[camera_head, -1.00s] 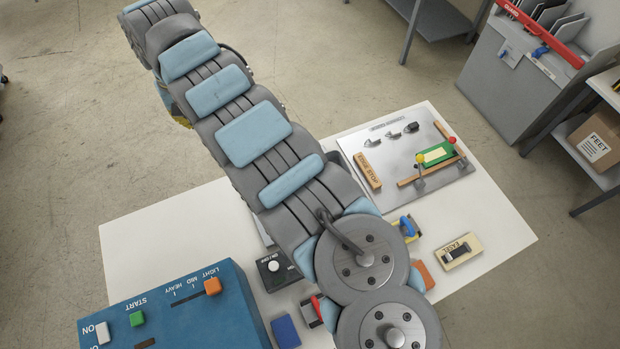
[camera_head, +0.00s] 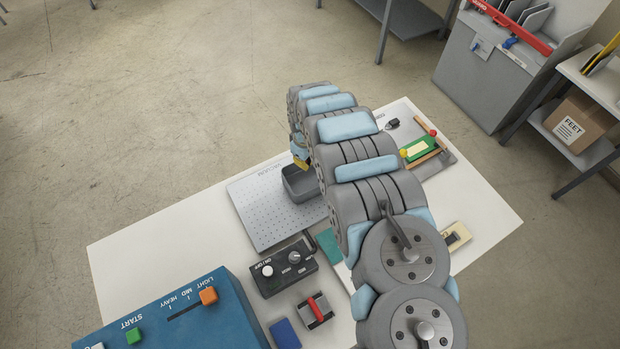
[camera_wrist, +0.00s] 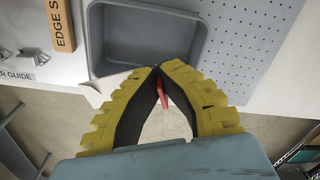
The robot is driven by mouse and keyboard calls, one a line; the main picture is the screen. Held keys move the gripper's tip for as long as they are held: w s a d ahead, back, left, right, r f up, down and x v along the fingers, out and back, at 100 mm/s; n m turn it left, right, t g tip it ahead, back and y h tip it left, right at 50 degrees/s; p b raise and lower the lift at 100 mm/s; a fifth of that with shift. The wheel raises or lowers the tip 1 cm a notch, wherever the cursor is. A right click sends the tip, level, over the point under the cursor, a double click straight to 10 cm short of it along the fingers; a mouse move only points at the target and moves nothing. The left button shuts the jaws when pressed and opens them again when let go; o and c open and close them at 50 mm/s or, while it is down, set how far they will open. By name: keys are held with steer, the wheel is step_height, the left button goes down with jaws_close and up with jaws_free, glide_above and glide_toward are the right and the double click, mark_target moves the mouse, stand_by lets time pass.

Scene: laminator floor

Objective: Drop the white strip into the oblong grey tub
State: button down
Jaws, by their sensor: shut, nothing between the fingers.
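The oblong grey tub (camera_head: 301,186) stands on the perforated plate, partly behind my arm. In the wrist view the tub (camera_wrist: 185,48) fills the upper middle, and its visible inside looks empty. My gripper (camera_head: 300,162) is above the tub's far edge in the head view. In the wrist view my gripper (camera_wrist: 158,72) has its yellow-backed fingers together at the tips, over the tub's near rim, with nothing seen held. A flat white piece (camera_wrist: 112,83) shows beside the left finger at the rim; it may be the strip, but I cannot tell.
The perforated plate (camera_head: 262,212) lies on the white table (camera_head: 160,240). A black control box (camera_head: 284,268) and the blue machine (camera_head: 190,325) stand nearer. The orange edge stop (camera_wrist: 62,26) lies left of the tub. A fixture with a green block (camera_head: 419,149) is at right.

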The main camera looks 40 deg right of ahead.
steer(key=shift+s+d+f+b, duration=0.25)
steer(key=shift+f+b, duration=0.5)
steer(key=shift+f, duration=0.45)
steer(key=shift+s+d+f+b, duration=0.1)
steer(key=shift+s+f+b, duration=0.1)
steer(key=shift+f+b, duration=0.8)
steer(key=shift+s+d+f+b, duration=0.25)
steer(key=shift+f+b, duration=0.3)
steer(key=shift+f, duration=0.85)
steer(key=c, duration=1.2)
jaws_free()
steer(key=shift+o, duration=0.2)
steer(key=shift+r, duration=0.1)
step_height(320, 180, up, 12)
